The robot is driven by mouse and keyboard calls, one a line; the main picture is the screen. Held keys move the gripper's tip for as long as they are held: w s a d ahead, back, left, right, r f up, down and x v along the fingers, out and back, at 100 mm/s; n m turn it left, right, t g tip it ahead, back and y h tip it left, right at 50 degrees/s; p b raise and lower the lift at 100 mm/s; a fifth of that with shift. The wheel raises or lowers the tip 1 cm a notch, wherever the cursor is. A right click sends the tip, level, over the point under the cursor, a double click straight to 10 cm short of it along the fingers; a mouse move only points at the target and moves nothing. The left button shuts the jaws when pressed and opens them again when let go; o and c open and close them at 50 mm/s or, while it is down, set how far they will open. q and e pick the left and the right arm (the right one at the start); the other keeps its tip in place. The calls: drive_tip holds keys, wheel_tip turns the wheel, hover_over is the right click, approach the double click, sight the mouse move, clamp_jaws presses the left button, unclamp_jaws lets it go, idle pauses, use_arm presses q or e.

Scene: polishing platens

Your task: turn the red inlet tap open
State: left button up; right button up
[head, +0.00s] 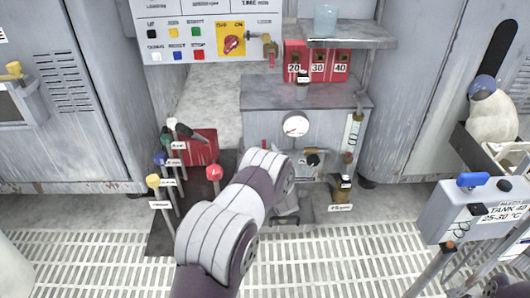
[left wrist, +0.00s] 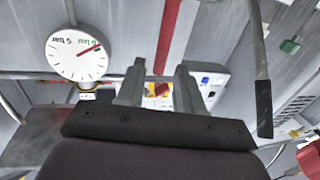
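I cannot make out a red inlet tap for certain in either view; the arm covers part of the grey cabinet front. The gauge also shows upside down in the left wrist view (left wrist: 75,50). My left gripper (head: 287,212) is low before the cabinet, partly hidden by its arm. In the left wrist view its two fingers (left wrist: 158,92) stand apart with nothing held; a small red shape shows beyond the gap. My right gripper is out of view.
Levers with coloured knobs, one red (head: 213,173), stand left of the arm. A brown bottle (head: 343,189) stands right of the gripper. A grey control box (head: 478,212) is at the right. Slotted floor grating (head: 340,255) lies in front.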

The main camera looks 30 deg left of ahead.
sight(264, 145)
use_arm(q)
drive_tip(key=x, duration=0.1)
drive_tip(key=b+x, duration=0.1)
drive_tip(key=x, duration=0.1)
drive_tip(key=shift+f, duration=0.25)
drive_tip(key=shift+w+a+r+b, duration=0.2)
drive_tip(key=shift+w+a+b, duration=0.1)
drive_tip(key=shift+w+a, duration=0.1)
clamp_jaws()
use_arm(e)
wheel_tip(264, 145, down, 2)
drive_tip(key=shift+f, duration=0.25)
use_arm(q)
drive_tip(key=shift+r, duration=0.1)
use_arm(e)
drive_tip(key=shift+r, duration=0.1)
